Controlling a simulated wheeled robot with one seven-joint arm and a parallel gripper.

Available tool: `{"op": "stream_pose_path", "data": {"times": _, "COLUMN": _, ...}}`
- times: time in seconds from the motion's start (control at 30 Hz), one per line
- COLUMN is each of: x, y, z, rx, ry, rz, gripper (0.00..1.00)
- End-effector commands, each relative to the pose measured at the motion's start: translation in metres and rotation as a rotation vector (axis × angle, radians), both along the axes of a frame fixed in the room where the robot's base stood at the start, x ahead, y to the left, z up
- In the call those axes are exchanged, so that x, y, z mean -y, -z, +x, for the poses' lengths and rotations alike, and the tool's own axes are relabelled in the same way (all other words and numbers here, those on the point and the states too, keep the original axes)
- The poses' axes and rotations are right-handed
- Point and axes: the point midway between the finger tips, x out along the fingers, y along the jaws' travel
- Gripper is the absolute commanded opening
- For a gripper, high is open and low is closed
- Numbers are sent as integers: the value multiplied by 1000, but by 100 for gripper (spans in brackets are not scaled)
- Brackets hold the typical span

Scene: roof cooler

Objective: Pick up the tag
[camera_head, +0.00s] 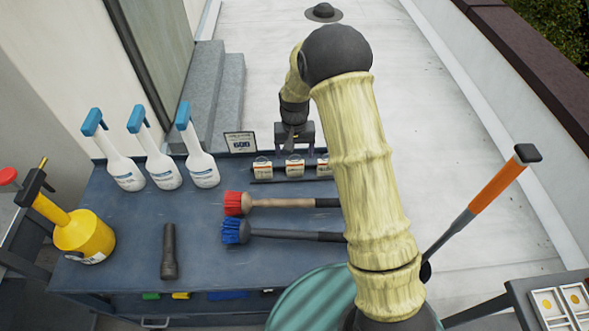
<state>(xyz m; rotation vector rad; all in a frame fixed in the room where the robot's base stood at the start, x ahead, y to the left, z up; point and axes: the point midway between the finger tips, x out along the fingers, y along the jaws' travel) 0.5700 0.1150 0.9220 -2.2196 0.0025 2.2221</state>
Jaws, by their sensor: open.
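Several small cream tags with dark print and a red band stand in a row on a dark holder (285,180) at the back right of the blue-grey table. One is the left tag (262,169), one the middle tag (295,167), and one the right tag (324,167), partly hidden by my arm. Which of them the task means, I cannot tell. My gripper (294,150) is open, pointing down at the back of the row, close to the middle tag. Whether it touches that tag is unclear.
A framed card (241,142) stands left of the tags. Three white spray bottles (160,170) with blue tops, a yellow pump can (83,236), a black flashlight (169,252), a red brush (236,203) and a blue brush (235,231) share the table (210,265). A teal round bin (315,300) stands in front.

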Motion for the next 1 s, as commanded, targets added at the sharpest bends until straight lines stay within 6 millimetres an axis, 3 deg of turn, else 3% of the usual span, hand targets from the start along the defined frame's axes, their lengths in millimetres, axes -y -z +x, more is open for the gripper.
{"op": "stream_pose_path", "data": {"times": 0.4, "x": 0, "y": 5, "z": 0, "rx": -1, "ry": 0, "rz": 0, "gripper": 76}}
{"op": "stream_pose_path", "data": {"times": 0.77, "x": 1, "y": 48, "z": -1, "rx": -3, "ry": 0, "rz": 0, "gripper": 76}}
{"op": "stream_pose_path", "data": {"times": 1.0, "x": 1, "y": 54, "z": 0, "rx": 1, "ry": 0, "rz": 1, "gripper": 76}}
